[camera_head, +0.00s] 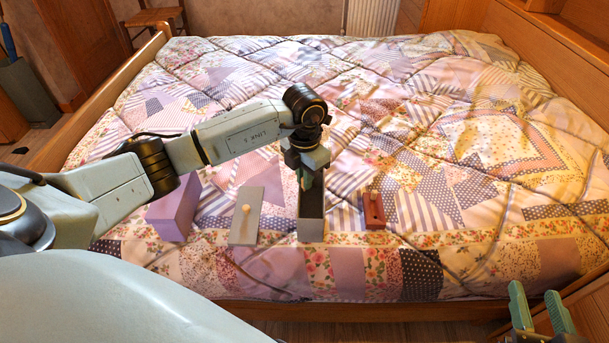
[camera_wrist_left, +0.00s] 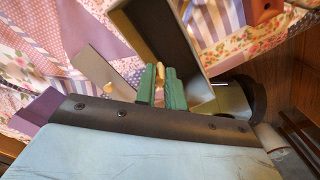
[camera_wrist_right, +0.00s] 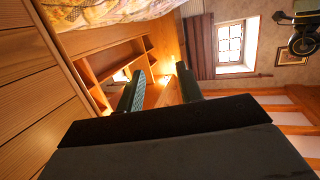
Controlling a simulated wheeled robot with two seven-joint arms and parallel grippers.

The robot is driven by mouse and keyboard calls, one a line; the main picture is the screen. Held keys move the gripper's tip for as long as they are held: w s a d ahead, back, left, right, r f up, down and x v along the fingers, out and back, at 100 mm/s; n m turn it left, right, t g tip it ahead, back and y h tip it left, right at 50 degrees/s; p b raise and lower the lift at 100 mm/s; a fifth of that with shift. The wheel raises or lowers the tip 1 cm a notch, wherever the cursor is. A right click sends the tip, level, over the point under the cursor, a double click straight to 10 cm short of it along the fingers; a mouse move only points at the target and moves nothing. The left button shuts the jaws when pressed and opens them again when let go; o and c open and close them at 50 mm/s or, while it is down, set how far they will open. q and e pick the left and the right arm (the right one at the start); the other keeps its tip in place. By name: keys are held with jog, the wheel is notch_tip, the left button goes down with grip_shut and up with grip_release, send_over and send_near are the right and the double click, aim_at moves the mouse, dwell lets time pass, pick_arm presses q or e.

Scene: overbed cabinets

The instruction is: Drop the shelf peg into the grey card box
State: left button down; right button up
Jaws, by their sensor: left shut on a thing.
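The grey card box (camera_head: 311,229) stands open-topped on the quilt, and its dark inside shows in the left wrist view (camera_wrist_left: 150,22). My left gripper (camera_head: 305,180) is over the box opening, pointing down. In the left wrist view my left gripper (camera_wrist_left: 160,88) is shut on the shelf peg (camera_wrist_left: 160,70), a small pale wooden piece whose tip shows between the green fingers. The peg is hidden in the head view. My right gripper (camera_head: 542,308) is open and empty at the lower right, away from the box; its parted fingers also show in the right wrist view (camera_wrist_right: 160,88).
A grey lid (camera_head: 246,226) with a wooden knob lies left of the box. A purple box (camera_head: 174,212) stands farther left. A small red-brown block (camera_head: 374,215) with a pale wooden knob is right of the box. The quilted bed (camera_head: 450,130) is otherwise clear.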

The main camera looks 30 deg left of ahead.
pick_arm(q)
jog(key=shift+f, duration=0.15)
pick_arm(e)
jog(key=shift+a+r+t+y, duration=0.15)
jog(key=shift+r+t+y, duration=0.15)
jog(key=shift+r, duration=0.2)
pick_arm(q)
jog(key=c, duration=1.4)
grip_release()
